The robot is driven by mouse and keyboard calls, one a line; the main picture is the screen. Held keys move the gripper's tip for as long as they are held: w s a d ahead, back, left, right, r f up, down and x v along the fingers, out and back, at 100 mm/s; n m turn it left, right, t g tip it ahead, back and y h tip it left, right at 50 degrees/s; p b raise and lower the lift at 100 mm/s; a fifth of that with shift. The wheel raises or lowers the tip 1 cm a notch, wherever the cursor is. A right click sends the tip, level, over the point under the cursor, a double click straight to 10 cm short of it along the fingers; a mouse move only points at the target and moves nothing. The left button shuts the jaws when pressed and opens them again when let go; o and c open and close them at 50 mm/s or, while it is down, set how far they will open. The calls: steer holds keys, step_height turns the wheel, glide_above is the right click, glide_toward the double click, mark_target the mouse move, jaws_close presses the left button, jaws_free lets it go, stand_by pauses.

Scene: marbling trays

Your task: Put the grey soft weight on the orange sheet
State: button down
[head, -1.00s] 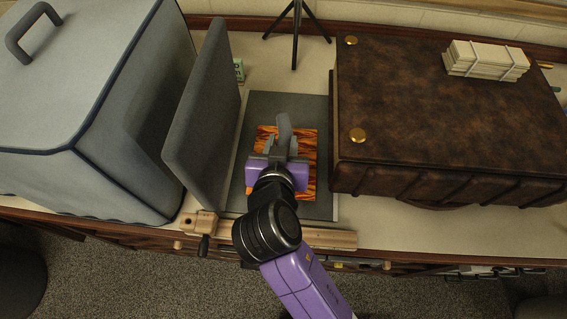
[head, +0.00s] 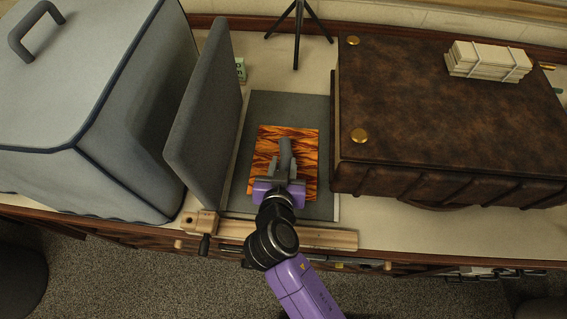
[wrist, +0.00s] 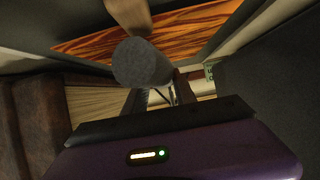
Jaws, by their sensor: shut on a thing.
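The orange sheet (head: 303,140), patterned with dark wavy streaks, lies on a dark grey board (head: 316,108) in the head view. My gripper (head: 285,170) is shut on the grey soft weight (head: 286,150), a rounded grey cylinder that points away from me over the sheet's middle. In the wrist view the weight's round end (wrist: 140,62) shows in front of the orange sheet (wrist: 200,32). The gap between weight and sheet is hard to judge. My gripper and the weight hide part of the sheet.
A tall grey panel (head: 205,110) stands close on the left, beside a large grey covered box (head: 80,90). A brown leather case (head: 440,120) bounds the right, with a tied pale bundle (head: 487,60) on top. A wooden rail (head: 320,238) runs along the front edge.

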steer(key=shift+f+b, duration=0.3)
steer(key=shift+b, duration=0.1)
steer(key=c, duration=1)
jaws_free()
steer(key=shift+r, duration=0.1)
steer(key=shift+r+p, duration=0.2)
steer(key=shift+p, duration=0.15)
steer(key=shift+s+r, duration=0.15)
steer(key=shift+s, duration=0.05)
steer(key=b+v, duration=0.1)
steer(key=v, duration=1)
steer(key=shift+s+r, duration=0.1)
steer(key=shift+s, duration=0.15)
